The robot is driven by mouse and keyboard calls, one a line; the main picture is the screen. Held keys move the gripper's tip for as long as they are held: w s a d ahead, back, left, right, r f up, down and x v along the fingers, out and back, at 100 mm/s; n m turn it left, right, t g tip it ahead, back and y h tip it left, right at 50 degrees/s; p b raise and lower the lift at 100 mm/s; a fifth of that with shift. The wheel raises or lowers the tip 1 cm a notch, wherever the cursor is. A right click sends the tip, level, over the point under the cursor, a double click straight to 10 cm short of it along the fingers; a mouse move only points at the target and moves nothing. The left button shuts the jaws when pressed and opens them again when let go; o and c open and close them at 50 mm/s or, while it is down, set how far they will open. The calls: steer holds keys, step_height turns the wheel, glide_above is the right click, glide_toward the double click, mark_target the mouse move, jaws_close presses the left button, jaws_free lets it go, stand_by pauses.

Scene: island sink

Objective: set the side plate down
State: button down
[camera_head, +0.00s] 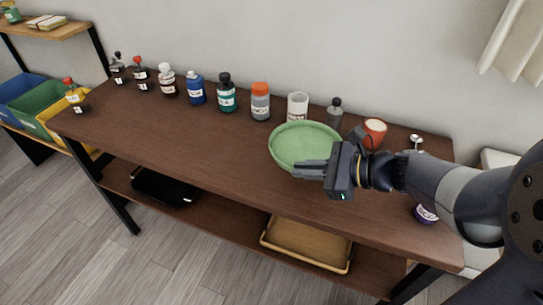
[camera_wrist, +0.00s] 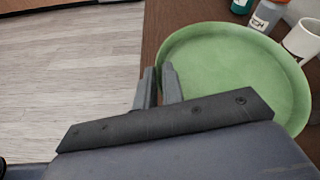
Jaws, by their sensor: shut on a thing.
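The side plate is a round green dish with a raised rim (camera_head: 305,143), over the right half of the brown wooden table (camera_head: 180,135). My gripper (camera_head: 298,170) is at the plate's near edge, shut on its rim. In the wrist view the plate (camera_wrist: 225,65) fills the upper right, and the gripper's fingers (camera_wrist: 158,82) meet its left rim. The plate looks about level. I cannot tell whether its underside touches the table.
Several bottles stand along the table's back edge, including an orange-capped one (camera_head: 260,102). A white mug (camera_head: 297,106), a grey bottle (camera_head: 334,112) and an orange cup (camera_head: 375,132) stand close behind the plate. The table is clear to the plate's left.

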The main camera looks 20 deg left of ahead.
mark_target(302, 200)
step_height(302, 200, down, 8)
steer(key=shift+r+b, duration=0.1)
steer(key=shift+b, duration=0.8)
steer(key=c, duration=1.5)
jaws_free()
steer(key=shift+c, duration=0.2)
steer(key=p+v, duration=0.1)
steer(key=v, duration=1.1)
steer(key=shift+p, duration=0.35)
